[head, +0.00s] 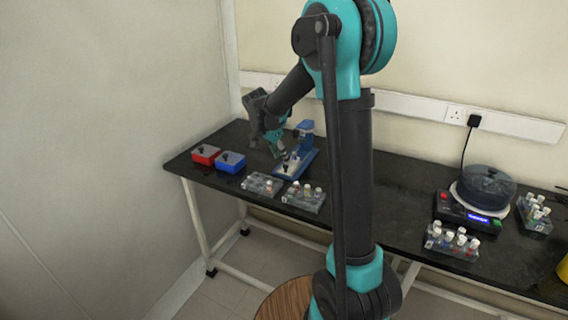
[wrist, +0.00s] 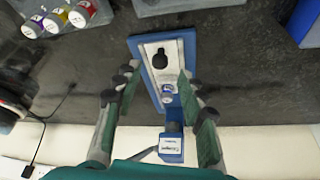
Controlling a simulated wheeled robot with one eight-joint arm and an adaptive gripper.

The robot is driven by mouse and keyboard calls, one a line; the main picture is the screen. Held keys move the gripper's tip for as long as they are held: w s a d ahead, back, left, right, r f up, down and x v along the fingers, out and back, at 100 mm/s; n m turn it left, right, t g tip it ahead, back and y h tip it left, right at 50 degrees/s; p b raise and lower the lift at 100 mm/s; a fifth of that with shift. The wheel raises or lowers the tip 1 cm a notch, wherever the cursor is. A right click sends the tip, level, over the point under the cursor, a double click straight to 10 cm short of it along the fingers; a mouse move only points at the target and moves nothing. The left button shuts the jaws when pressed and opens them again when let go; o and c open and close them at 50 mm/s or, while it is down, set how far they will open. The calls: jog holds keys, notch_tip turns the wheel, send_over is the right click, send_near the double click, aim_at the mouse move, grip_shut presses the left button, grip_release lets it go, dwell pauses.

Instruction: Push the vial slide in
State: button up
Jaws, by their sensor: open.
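The vial slide (wrist: 149,49) is a pale plate with a black knob on a blue base (wrist: 189,38). A capped vial (wrist: 168,92) sits on the tower side of the knob. A blue upright block with a label (wrist: 171,146) stands at the base's end nearer my gripper in the wrist view. My gripper (wrist: 158,76) is open and empty, its fingers on either side of the slide; I cannot tell whether they touch it. In the head view my gripper (head: 277,148) hangs over the blue base (head: 307,163), partly covering the slide.
A red box (head: 205,154) and a blue box (head: 231,162) stand left of the device. Vial racks (head: 262,185) (head: 303,201) stand in front of it. A device with a dark round bowl (head: 487,184) and more vial racks are far right. Bare table lies between.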

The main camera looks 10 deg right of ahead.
aim_at(284, 165)
jog(key=shift+x, duration=2.25)
jog(key=shift+r, duration=0.1)
grip_shut()
jog(key=shift+w, duration=0.1)
